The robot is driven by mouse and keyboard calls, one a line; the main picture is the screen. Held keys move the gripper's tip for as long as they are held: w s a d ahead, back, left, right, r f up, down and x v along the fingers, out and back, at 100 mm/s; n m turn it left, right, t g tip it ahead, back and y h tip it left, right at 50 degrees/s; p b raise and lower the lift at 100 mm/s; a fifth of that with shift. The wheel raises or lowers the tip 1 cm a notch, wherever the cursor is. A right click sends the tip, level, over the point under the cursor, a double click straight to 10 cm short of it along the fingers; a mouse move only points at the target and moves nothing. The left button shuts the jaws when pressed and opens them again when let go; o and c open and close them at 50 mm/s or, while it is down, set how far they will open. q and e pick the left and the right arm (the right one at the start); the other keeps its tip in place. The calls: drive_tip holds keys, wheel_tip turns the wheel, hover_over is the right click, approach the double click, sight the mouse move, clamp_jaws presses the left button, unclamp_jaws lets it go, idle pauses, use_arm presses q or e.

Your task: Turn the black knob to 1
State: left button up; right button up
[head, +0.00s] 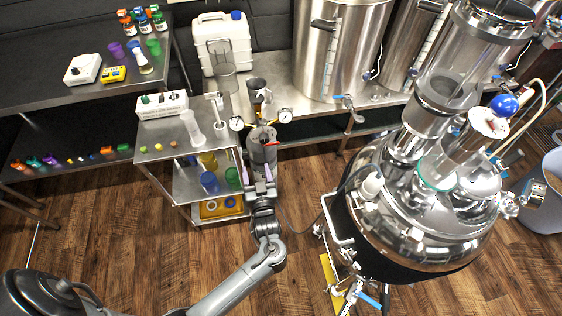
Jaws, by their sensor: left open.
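A white control box (162,105) stands at the back left of the steel cart, with small green and dark knobs on its top. A second white device (83,69) sits on the dark bench at the left and carries a small dark knob. I cannot tell for sure which of these the black knob is, and no scale number is readable. My left gripper (257,180) is open, with its jaws pointing away from me just right of the cart. It is well to the right of both devices. A grey cylinder (263,152) shows just beyond its fingers; contact cannot be told. My right gripper is out of view.
The cart's top (160,148) also holds clear cylinders and small items. A yellow device (113,73) and small bottles are on the bench. A white canister (222,45) and steel pots (338,45) stand behind. A large steel kettle (425,215) fills the right. Wooden floor is open in front.

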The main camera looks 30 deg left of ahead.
sight(265, 141)
use_arm(q)
drive_tip(key=w+d+f+b, duration=0.2)
drive_tip(key=w+f+b, duration=0.1)
drive_tip(key=shift+n+t, duration=0.4)
drive_tip(key=shift+n, duration=0.1)
drive_tip(key=b+x, duration=0.1)
drive_tip(key=x, duration=0.3)
drive_tip(key=b+x, duration=0.1)
drive_tip(key=x, duration=0.3)
drive_tip(key=w+d+r+b+x, duration=0.1)
drive_tip(key=x, duration=0.3)
drive_tip(key=shift+w+a, duration=0.1)
drive_tip(key=shift+w, duration=0.05)
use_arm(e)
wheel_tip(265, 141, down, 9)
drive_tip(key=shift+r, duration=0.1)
use_arm(q)
drive_tip(key=shift+r, duration=0.1)
drive_tip(key=c, duration=1)
